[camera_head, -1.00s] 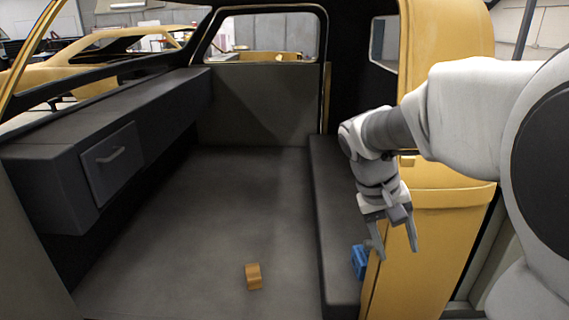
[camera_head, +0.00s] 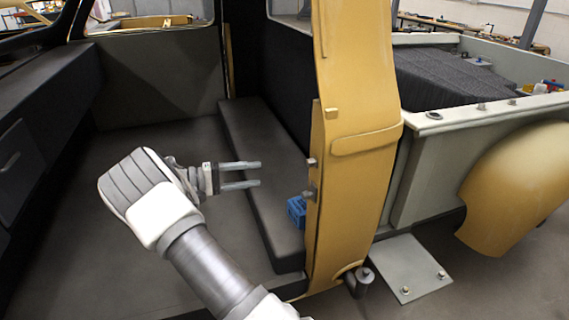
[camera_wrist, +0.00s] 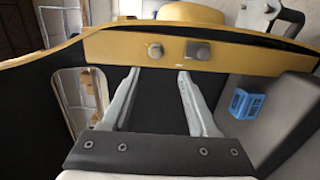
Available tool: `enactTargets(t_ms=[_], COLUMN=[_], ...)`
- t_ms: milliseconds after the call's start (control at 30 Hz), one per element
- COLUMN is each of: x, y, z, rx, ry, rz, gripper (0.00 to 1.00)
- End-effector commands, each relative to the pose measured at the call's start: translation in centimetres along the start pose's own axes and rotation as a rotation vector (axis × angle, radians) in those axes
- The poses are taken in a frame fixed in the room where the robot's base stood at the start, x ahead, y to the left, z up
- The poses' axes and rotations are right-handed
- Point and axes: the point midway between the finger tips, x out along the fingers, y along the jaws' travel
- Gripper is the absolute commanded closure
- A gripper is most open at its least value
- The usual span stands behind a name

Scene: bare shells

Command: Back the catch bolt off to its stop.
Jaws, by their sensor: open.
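Two small grey metal fittings stick out of the yellow door pillar's edge. In the wrist view they are a round bolt head (camera_wrist: 155,50) and a squarer block (camera_wrist: 198,50). In the head view they show as an upper fitting (camera_head: 311,162) and a lower one (camera_head: 309,193). I cannot tell for sure which is the catch bolt. My gripper (camera_head: 258,174) points right towards the pillar, level with the fittings, with a clear gap between. Its two fingers also show in the wrist view (camera_wrist: 159,72), apart and empty, with both fittings beyond the tips.
The yellow pillar (camera_head: 350,200) stands right of my gripper. A blue box (camera_head: 297,210) sits against its inner side on the dark sill (camera_head: 250,180), below the fittings. Open cab floor (camera_head: 130,220) lies left. A grey plate (camera_head: 411,268) lies outside.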

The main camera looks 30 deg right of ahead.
Motion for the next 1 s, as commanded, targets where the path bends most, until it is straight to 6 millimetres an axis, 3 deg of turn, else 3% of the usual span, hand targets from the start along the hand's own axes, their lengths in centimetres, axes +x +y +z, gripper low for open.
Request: enactTargets(t_ms=[200, 367, 1000], x=[-0.6, 0.9, 14.0], y=[-0.7, -0.5, 0.7], z=[-0.9, -1.0, -1.3], rx=[0.019, 0.020, 0.018], ry=[0.027, 0.026, 0.025], rz=[0.087, 0.090, 0.087], gripper=[0.40, 0.40, 0.40])
